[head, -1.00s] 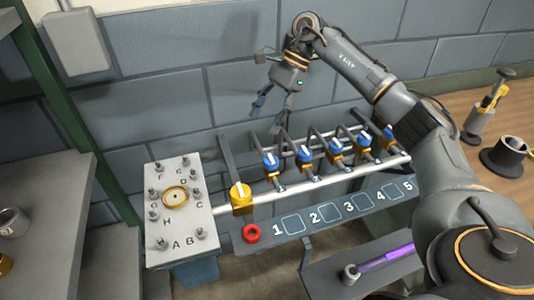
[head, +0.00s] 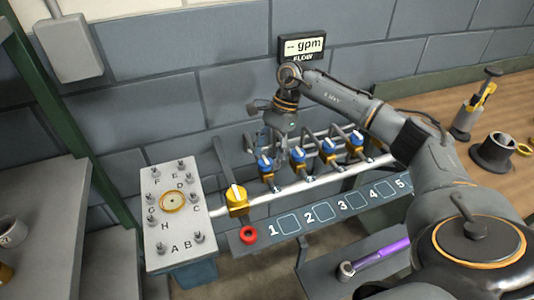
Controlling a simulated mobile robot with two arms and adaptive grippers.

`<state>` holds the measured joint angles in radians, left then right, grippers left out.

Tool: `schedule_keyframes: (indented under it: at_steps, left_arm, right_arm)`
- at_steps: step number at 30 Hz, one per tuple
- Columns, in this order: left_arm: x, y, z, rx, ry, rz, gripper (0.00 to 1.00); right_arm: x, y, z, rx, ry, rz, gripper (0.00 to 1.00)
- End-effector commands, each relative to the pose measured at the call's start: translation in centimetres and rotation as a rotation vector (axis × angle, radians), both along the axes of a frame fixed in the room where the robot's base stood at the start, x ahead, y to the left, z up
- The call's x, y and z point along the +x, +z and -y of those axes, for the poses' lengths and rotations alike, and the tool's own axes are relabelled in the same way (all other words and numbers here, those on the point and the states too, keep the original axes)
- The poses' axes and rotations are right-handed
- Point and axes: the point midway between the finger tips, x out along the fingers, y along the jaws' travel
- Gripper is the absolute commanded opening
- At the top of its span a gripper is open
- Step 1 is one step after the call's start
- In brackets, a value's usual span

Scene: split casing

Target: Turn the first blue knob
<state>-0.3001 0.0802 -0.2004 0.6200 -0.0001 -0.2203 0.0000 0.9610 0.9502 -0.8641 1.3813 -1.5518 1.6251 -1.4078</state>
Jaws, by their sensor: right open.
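Several blue knobs sit in a row on the pipe rack behind the numbered panel. The first blue knob (head: 265,165), above number 1, has a white pointer mark and a yellow base. The second blue knob (head: 297,155) is just to its right. My right gripper (head: 281,153) points down with its fingers open, at the back of the row close to the first and second knobs. I cannot tell whether a finger touches a knob. My left gripper is not in view.
A yellow knob (head: 237,198) and a red ring (head: 248,235) are at the left. A lettered plate (head: 172,235) with studs stands further left. A gpm flow display (head: 302,46) hangs on the wall. A purple-handled tool (head: 380,255) lies on a lower shelf.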

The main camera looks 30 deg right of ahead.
Motion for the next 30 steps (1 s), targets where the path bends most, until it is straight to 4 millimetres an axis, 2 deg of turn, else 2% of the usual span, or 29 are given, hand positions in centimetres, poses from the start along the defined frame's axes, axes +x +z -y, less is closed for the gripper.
schedule_keyframes:
  at_steps: [4,12,14,20,21,30]
  left_arm:
    - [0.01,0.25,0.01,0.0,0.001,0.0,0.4]
    - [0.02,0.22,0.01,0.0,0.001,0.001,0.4]
    - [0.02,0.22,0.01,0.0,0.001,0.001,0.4]
    - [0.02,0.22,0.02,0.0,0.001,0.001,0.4]
    - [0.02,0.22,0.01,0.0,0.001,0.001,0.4]
    - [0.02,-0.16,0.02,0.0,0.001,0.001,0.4]
  right_arm:
    - [-0.08,-0.78,-0.33,0.0,0.0,-0.001,0.61]
    - [-0.07,-0.96,-0.38,0.0,0.001,0.0,0.61]
    - [-0.07,-0.94,-0.38,0.0,0.001,0.0,0.51]
    - [-0.07,-0.92,-0.38,0.0,0.001,0.0,0.1]
    - [-0.07,-0.92,-0.38,0.0,0.001,0.0,0.06]
    - [-0.13,-1.04,-0.38,0.0,-0.038,0.0,0.06]
